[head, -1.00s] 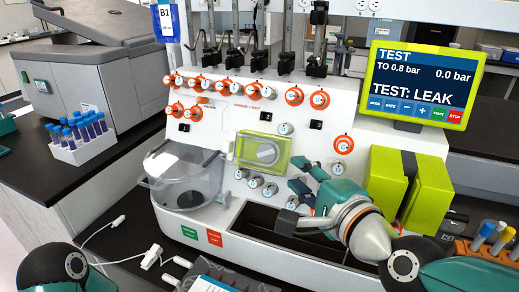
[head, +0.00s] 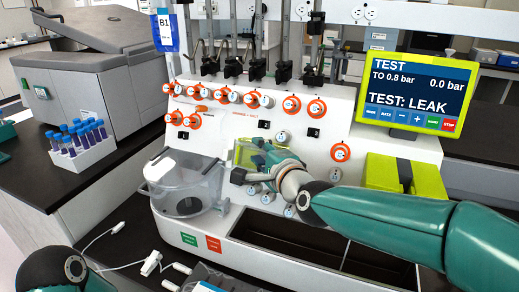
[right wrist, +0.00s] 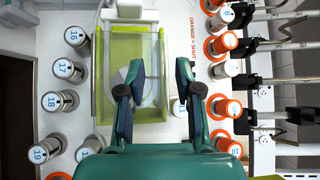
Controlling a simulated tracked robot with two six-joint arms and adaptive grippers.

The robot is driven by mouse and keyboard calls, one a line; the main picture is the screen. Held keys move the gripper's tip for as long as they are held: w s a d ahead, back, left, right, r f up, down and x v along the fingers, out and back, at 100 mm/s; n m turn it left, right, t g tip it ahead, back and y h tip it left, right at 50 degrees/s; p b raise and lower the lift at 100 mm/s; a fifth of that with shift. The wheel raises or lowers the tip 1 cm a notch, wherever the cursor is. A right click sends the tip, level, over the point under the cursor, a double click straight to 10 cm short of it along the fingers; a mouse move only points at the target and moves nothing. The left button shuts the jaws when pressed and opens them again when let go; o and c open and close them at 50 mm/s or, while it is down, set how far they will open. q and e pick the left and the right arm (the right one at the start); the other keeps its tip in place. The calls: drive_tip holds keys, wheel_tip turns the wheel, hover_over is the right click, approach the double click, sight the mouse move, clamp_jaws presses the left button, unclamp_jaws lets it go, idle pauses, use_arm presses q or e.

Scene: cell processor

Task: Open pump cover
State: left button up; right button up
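The pump cover (head: 244,150) is a see-through lime-green box on the white front panel, partly hidden behind my right gripper in the head view. It also shows in the right wrist view (right wrist: 130,118), with a pale round pump head inside, and looks closed. My right gripper (head: 250,165) is at the cover's right side. In the right wrist view the gripper (right wrist: 158,80) is open, one finger over the cover and the other beyond its right edge, with nothing held. I cannot tell whether the fingers touch it. My left gripper is out of view; part of my left arm shows at bottom left.
Numbered valve knobs (head: 289,105) surround the cover. A clear vessel (head: 185,185) stands left of it. An open dark trough (head: 285,243) lies below. Lime-green blocks (head: 385,171) and a test screen (head: 415,92) stand right. A tube rack (head: 85,155) is far left.

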drive_tip(key=shift+w, duration=0.15)
drive_tip(key=shift+a, duration=0.1)
clamp_jaws()
drive_tip(key=shift+f, duration=0.1)
